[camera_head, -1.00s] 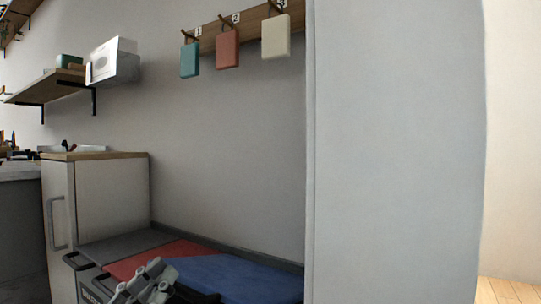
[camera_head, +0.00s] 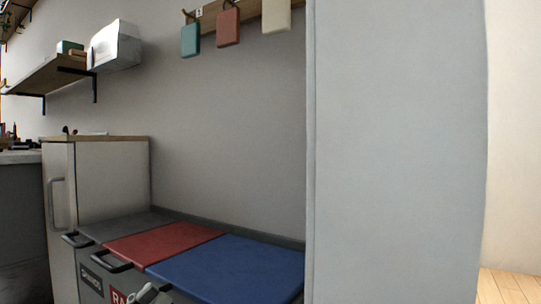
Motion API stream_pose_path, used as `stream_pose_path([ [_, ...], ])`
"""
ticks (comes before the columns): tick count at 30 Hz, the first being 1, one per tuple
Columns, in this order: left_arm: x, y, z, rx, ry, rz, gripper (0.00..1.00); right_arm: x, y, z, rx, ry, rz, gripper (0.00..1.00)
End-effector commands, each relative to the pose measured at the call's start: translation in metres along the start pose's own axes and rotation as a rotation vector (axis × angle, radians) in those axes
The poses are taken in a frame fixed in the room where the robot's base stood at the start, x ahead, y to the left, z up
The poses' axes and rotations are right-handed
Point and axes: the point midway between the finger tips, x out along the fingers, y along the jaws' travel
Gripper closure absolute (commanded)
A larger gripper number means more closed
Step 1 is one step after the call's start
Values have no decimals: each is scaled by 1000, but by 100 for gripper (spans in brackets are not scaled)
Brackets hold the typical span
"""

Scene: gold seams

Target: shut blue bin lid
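The blue lid (camera_head: 228,268) lies flat at the lower middle, level with the red lid beside it, and looks shut. The blue bin's front below it is mostly out of view. My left gripper (camera_head: 143,294) shows only as a small pale grey part at the bottom edge, in front of the bins and below the left front corner of the blue lid. Most of it is cut off, so I cannot tell whether its fingers are open. My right gripper is not in view.
A red lid (camera_head: 162,243) and a dark grey lid (camera_head: 118,225) lie flat to the left, with dark front handles. A cabinet (camera_head: 112,180) stands left of the bins. A tall pale panel (camera_head: 395,150) blocks the right. Coloured tags hang above.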

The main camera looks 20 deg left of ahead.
Motion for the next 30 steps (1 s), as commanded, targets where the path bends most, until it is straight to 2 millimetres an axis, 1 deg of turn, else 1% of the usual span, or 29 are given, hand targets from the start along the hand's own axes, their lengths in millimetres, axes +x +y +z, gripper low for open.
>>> stream_pose_path([
  [1,-7,-1,9,1,-32,-4,100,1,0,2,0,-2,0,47],
  [14,-8,-1,10,1,-35,-5,100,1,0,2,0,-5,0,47],
  [17,-12,-1,10,1,-37,-5,100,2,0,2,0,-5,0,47],
  [20,-25,-1,10,0,-38,-6,100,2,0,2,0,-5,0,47],
  [30,-94,0,2,1,-13,-2,100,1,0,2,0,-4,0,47],
])
